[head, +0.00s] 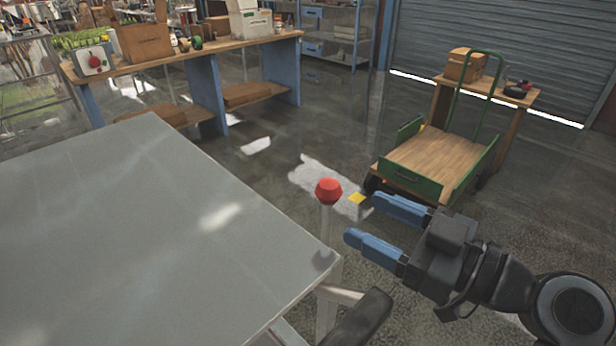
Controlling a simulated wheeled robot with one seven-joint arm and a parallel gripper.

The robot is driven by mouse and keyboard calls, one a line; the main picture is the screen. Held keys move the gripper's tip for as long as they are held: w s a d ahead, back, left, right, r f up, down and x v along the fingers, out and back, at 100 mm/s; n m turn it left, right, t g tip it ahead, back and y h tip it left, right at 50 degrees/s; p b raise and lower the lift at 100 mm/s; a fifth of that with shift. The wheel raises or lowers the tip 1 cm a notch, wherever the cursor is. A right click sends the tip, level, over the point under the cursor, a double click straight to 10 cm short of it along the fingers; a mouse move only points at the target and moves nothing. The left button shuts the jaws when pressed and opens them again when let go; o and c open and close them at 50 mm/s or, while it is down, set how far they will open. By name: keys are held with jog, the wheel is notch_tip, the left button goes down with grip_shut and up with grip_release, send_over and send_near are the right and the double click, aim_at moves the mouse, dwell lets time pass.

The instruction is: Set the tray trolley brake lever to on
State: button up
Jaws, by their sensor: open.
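A red faceted knob (328,191) tops a pale upright lever at the right edge of a large grey metal top (150,220), which looks like the tray trolley. The lever looks upright; no on or off marking is readable. My gripper (362,216) is open and empty, its two blue fingers pointing left toward the lever. The fingertips are a little right of and below the knob in the picture and appear apart from it. A small yellow patch (357,198) shows between the knob and the upper finger; I cannot tell what it belongs to.
A black grip (360,318) on a pale bar juts from the trolley's near right side, below my gripper. A green-framed wooden cart (432,160) stands beyond on the right. A wooden workbench (225,47) with boxes is at the back. The floor between is clear.

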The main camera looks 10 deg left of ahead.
aim_at(317, 185)
jog(key=shift+w+a+r+n+g+y, duration=0.3)
jog(key=shift+a+r+n, duration=0.1)
jog(key=shift+a+r, duration=0.15)
jog(key=shift+w+a+r+n+g+y, duration=0.15)
jog(key=shift+a+r+n+g+y, duration=0.15)
jog(key=shift+a+r+n, duration=0.25)
jog(key=p+x, duration=0.2)
jog(key=x, duration=0.3)
jog(key=shift+w+a+r, duration=0.1)
jog(key=shift+w+a, duration=0.1)
jog(key=shift+a, duration=0.05)
jog(key=shift+w+a+m, duration=0.25)
jog(key=shift+w+a, duration=0.05)
jog(key=shift+a, duration=0.25)
jog(key=shift+c, duration=0.4)
grip_shut()
